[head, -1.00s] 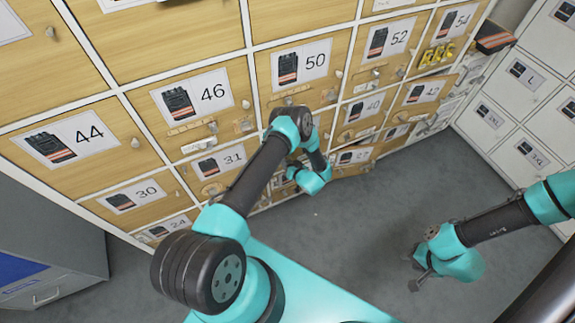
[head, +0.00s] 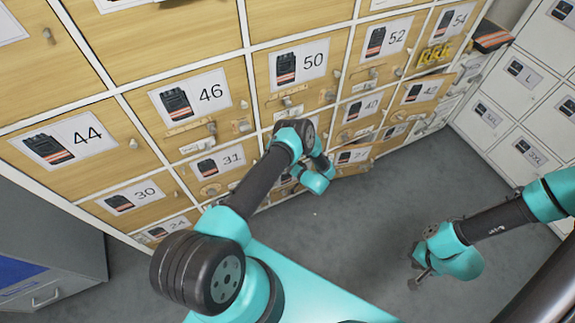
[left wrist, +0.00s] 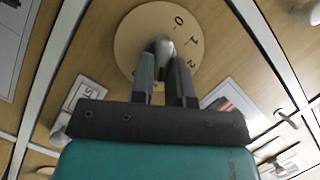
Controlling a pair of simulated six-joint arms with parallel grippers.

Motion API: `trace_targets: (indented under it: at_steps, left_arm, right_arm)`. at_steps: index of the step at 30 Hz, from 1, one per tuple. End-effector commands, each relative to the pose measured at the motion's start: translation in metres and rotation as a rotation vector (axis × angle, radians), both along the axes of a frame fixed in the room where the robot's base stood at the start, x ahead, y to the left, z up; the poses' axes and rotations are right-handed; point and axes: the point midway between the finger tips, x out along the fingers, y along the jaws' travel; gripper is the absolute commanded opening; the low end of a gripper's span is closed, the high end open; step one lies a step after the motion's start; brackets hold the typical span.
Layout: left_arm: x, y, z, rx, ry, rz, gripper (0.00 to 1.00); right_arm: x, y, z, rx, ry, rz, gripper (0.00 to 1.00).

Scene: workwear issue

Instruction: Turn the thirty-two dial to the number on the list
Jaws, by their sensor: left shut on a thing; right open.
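In the left wrist view, a round pale wooden dial (left wrist: 132,42) sits on a wooden door, with the digits 0, 1 and 2 visible along its right side. My left gripper (left wrist: 165,58) is shut on the grey knob (left wrist: 166,45) at the dial's middle. My right gripper (head: 414,268) is open and empty above the grey floor.
Numbered wooden locker doors fill the wall, among them 46 (head: 192,98), 50 (head: 299,64) and 31 (head: 220,160). White lettered lockers (head: 520,100) stand at the right. A grey cabinet (head: 50,255) is at the lower left. The floor (head: 350,230) between is clear.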

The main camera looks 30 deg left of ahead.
Motion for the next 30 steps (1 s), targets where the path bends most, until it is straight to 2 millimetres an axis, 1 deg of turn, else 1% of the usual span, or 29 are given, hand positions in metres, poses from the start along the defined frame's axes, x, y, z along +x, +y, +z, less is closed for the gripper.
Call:
trace_targets:
  at_steps: [10,11,18,26,30]
  left_arm:
    - [-0.0001,0.0,-0.0002,0.002,0.004,0.0,0.0]
    - [-0.0001,0.0,-0.0002,0.002,0.003,0.0,0.18]
    - [-0.0001,0.0,0.0,0.002,0.003,0.0,0.41]
    - [0.0,-0.0005,0.0001,0.002,0.003,0.0,0.41]
    - [-0.0011,-0.0064,0.0012,0.002,0.002,-0.002,0.41]
  right_arm:
    - [0.0,0.0,0.0,0.0,0.0,0.0,0.43]
    - [0.0,0.0,0.0,0.0,0.0,0.0,0.43]
    - [0.0,0.0,0.0,0.0,0.0,0.0,0.43]
    - [0.0,0.0,0.0,0.0,0.0,0.0,0.43]
    - [0.0,0.0,0.0,0.0,0.0,0.0,0.43]
